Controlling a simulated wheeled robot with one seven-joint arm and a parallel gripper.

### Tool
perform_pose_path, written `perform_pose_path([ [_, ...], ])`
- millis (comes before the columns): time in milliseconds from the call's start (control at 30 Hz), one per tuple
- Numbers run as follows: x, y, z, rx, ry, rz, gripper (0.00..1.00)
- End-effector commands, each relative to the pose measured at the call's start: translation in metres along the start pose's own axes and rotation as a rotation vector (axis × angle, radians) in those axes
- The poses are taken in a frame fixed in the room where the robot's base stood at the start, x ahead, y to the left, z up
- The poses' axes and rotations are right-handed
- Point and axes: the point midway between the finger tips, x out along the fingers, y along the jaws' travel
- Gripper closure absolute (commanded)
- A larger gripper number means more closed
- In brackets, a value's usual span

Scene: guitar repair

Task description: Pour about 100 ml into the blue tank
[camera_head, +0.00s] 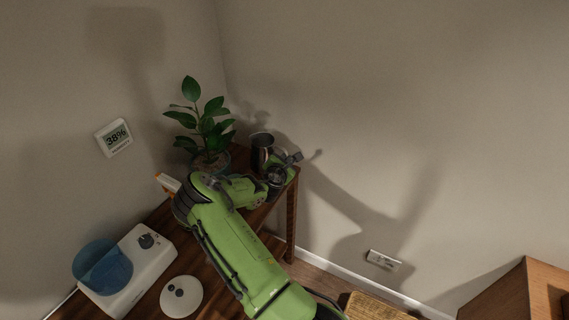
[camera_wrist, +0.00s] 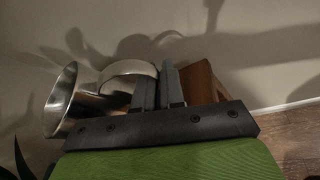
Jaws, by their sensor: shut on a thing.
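The blue tank (camera_head: 103,267) is a translucent blue round part on a white device (camera_head: 145,270) at the lower left of the head view. A shiny metal jug (camera_head: 262,146) is at the far end of the wooden table, right of the plant. My gripper (camera_head: 284,166) is at the jug's right side. In the wrist view the jug (camera_wrist: 63,97) is left of my gripper (camera_wrist: 158,84), and its curved handle reaches the grey fingers. My gripper is shut on the handle. The jug's contents are hidden. I cannot tell whether its base touches the table.
A potted plant (camera_head: 205,125) stands left of the jug. A white round lid (camera_head: 181,297) lies right of the white device. An orange-and-white item (camera_head: 167,182) is partly hidden by my arm. A wall display (camera_head: 114,138) reads 38%. Walls stand close behind the table.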

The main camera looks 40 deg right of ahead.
Motion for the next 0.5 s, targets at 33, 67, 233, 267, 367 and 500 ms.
perform_pose_path([
  [33,-0.003,0.006,0.01,0.003,-0.004,0.004,1.0],
  [67,-0.005,0.008,0.013,0.003,-0.003,0.003,1.0],
  [233,-0.011,0.018,0.029,0.003,-0.003,0.003,1.0],
  [267,-0.013,0.02,0.032,0.004,-0.003,0.003,1.0],
  [367,-0.016,0.025,0.04,0.002,-0.004,0.003,1.0],
  [500,-0.019,0.029,0.047,0.003,-0.002,0.003,1.0],
])
